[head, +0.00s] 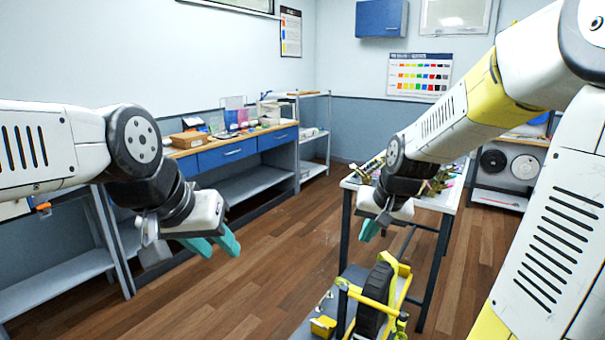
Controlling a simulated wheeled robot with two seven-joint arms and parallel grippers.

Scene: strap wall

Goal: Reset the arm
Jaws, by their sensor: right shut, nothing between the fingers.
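My left arm comes in from the left and its gripper (221,252) hangs over the wooden floor. Its two teal fingers show apart, with nothing visible between them. My right arm comes in from the upper right and bends down at the wrist. Its gripper (370,235) points down in front of the near left end of the white table, with its teal fingers shut and empty. Both grippers are clear of each other.
A white table (449,203) with small cluttered items stands behind my right gripper. Below it is a yellow frame (402,285) with a black wheel (375,300). A blue-drawered workbench (226,154) lines the left wall. The wooden floor (265,275) between is open.

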